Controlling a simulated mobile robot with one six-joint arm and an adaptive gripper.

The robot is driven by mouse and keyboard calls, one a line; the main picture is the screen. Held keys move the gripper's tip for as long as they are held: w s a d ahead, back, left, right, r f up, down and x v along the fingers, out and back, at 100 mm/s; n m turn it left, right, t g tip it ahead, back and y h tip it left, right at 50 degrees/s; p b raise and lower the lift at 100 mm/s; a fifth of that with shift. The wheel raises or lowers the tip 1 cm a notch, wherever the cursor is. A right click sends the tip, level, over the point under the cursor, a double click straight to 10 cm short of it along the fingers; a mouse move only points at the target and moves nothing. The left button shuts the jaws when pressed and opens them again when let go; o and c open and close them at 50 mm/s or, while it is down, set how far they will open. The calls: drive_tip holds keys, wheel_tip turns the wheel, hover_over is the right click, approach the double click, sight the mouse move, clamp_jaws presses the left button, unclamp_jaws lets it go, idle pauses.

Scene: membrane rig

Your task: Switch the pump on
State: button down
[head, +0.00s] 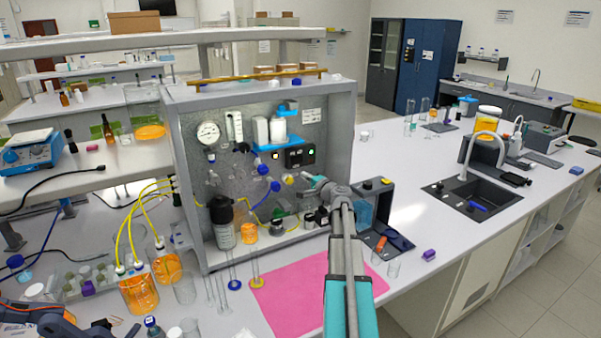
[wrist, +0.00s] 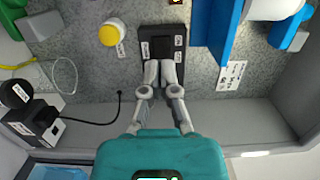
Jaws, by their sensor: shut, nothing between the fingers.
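A black control box (head: 300,155) is fixed to the back panel of the rig, with a small bright square on its face. In the wrist view the black box (wrist: 147,67) carries white labels and dark face parts. My gripper (head: 305,177) is in front of the rig, just below and right of the box. In the wrist view my gripper (wrist: 165,64) is shut and empty, its fingertips overlapping the box's near edge. I cannot tell whether they touch it. The fingers hide part of the box. I cannot tell which part is the pump.
A blue shelf (wrist: 222,45) with white vessels is beside the box, and a yellow-capped part (wrist: 113,33) is on its other side. The rig's grey side wall (head: 342,135) is close to my arm. A pink mat (head: 285,300) lies in front, with glassware to its left.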

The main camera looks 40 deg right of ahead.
drive_tip(key=shift+s+a, duration=0.3)
drive_tip(key=shift+s, duration=0.3)
drive_tip(key=shift+s+a, duration=0.25)
drive_tip(key=shift+s, duration=0.3)
